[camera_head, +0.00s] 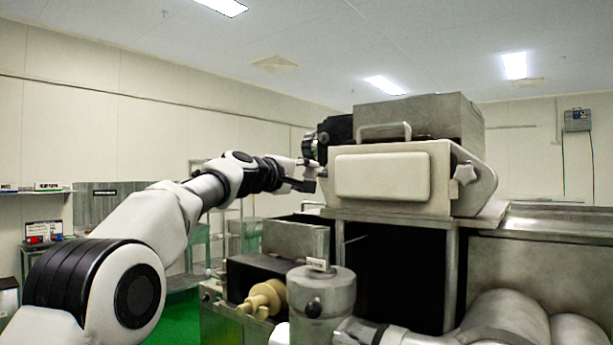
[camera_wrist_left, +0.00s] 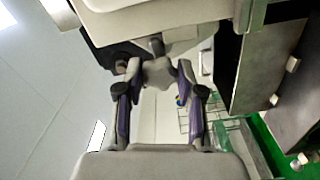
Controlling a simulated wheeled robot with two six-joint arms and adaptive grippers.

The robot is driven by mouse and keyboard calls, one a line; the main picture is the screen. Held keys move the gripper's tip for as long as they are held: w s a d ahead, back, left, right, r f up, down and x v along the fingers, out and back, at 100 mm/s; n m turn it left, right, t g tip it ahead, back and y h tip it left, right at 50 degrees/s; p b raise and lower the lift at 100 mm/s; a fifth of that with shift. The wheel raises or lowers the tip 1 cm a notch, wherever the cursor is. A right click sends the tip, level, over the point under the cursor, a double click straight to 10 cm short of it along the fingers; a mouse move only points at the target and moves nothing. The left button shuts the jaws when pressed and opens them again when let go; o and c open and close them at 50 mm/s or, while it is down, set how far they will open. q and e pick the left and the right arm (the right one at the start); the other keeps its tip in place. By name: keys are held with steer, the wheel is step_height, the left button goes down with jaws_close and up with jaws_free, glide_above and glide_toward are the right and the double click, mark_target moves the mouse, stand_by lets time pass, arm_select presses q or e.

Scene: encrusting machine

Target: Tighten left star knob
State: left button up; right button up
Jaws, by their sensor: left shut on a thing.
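The left star knob (camera_wrist_left: 158,74) is a grey lobed knob on the side of the machine's pale front housing. In the left wrist view it sits between the two fingertips of my left gripper (camera_wrist_left: 160,70), which is shut on it. In the head view my left gripper (camera_head: 309,174) reaches the left side of the housing (camera_head: 382,175), and its fingers hide most of the knob there. The right star knob (camera_head: 465,173) shows on the housing's other side, away from the gripper. My right gripper is not in view.
Below the housing are a dark opening (camera_head: 398,275), a metal cylinder (camera_head: 321,290) and a cream-coloured roller part (camera_head: 263,299). A metal handle (camera_head: 384,130) stands on top of the housing. Shelves line the left wall. Open air lies left of the housing.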

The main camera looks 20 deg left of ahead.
arm_select(q)
steer(key=shift+a+r, duration=0.1)
steer(key=shift+r, duration=0.25)
steer(key=o, duration=1.2)
steer(key=shift+f, duration=0.1)
steer(key=shift+c, duration=0.2)
steer(key=shift+w+f, duration=0.1)
steer(key=shift+f, duration=0.05)
steer(key=v, duration=1.2)
